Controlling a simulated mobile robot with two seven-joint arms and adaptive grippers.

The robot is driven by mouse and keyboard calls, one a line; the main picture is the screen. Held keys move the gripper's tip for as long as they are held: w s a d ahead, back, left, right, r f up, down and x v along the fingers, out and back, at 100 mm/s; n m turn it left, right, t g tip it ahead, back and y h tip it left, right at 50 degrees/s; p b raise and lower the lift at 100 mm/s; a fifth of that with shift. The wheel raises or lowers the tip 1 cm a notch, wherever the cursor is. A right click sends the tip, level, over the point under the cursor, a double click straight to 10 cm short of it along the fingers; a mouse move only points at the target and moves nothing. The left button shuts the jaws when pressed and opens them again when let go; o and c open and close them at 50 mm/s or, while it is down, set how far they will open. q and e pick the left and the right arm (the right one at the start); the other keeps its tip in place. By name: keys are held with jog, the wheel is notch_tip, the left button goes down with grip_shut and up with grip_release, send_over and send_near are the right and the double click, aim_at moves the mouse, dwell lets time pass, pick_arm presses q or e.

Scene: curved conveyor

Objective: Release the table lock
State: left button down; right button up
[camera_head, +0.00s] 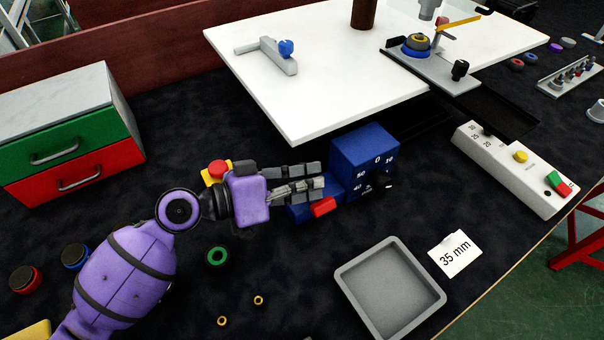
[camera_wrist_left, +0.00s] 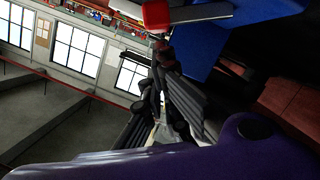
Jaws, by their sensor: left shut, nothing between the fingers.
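A blue box (camera_head: 363,150) with a numbered scale and a black knob (camera_head: 383,180) stands in front of the white table (camera_head: 300,100). A red tab (camera_head: 322,207) sits on its low blue base; I cannot tell whether it is the table lock. My left gripper (camera_head: 321,179), purple-bodied, is shut and empty beside the box, its fingertips just above the red tab in the picture. Contact cannot be told. In the left wrist view the red tab (camera_wrist_left: 156,15) and blue part (camera_wrist_left: 215,35) lie beyond the dark fingers (camera_wrist_left: 160,85). My right gripper is not seen.
A red-and-yellow button (camera_head: 217,170) is beside my left wrist. A grey tray (camera_head: 390,290) and a "35 mm" card (camera_head: 455,254) lie at front right. A control box (camera_head: 515,165) stands at right, a drawer unit (camera_head: 65,140) at left. Small rings lie in front.

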pick_arm(q)
jog(key=shift+s+d+f, duration=0.2)
jog(key=shift+s+f, duration=0.05)
jog(key=shift+s, duration=0.15)
jog(key=shift+s, duration=0.1)
dwell(0.3)
jog(key=v, duration=1.2)
jog(key=shift+s+d+f, duration=0.1)
jog(key=shift+f, duration=0.05)
